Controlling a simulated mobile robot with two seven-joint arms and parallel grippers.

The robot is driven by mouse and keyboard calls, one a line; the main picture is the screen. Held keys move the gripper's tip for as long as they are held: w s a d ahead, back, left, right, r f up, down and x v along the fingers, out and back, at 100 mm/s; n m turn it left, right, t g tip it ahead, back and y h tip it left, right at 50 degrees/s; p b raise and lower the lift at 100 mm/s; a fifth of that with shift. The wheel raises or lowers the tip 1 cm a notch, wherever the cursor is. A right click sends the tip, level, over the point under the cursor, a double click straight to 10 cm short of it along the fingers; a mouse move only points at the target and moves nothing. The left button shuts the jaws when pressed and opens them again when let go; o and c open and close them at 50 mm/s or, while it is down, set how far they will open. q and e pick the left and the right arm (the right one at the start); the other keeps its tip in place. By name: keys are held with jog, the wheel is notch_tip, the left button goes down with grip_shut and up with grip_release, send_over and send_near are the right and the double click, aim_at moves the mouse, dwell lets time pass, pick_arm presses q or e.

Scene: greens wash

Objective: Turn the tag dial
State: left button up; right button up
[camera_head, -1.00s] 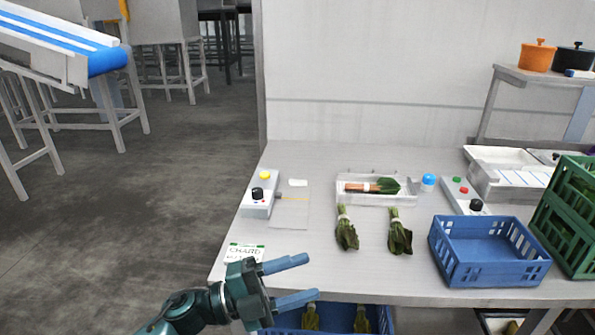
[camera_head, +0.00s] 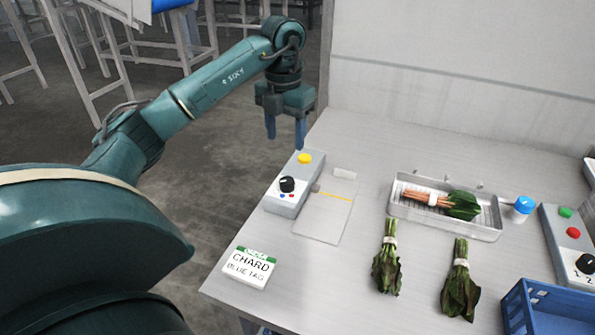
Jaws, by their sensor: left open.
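The tag dial (camera_head: 287,184) is a black knob with a white pointer on a grey control box (camera_head: 292,196) at the left side of the table. Small red and blue dots mark the box just below the knob. A yellow button (camera_head: 305,158) sits at the box's far end. My left gripper (camera_head: 286,138) points down, open and empty, above and beyond the box's far end, apart from the dial. A card (camera_head: 249,267) near the front left corner reads "CHARD" and "BLUE TAG". My right gripper is not in view.
A flat plate with an orange line (camera_head: 322,218) lies beside the box. Two leafy bunches (camera_head: 386,262) (camera_head: 460,284) lie on the table. A tray (camera_head: 478,229) holds another bunch. A blue-capped jar (camera_head: 522,207), second control box (camera_head: 566,240) and blue crate (camera_head: 548,312) stand right.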

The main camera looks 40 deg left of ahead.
aim_at(287, 180)
pick_arm(q)
notch_tip(287, 180, down, 11)
jog(key=shift+s+r+p, duration=0.1)
jog(key=shift+p, duration=0.3)
jog(key=shift+f, duration=0.55)
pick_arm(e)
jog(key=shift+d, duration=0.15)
pick_arm(q)
jog(key=c, duration=1)
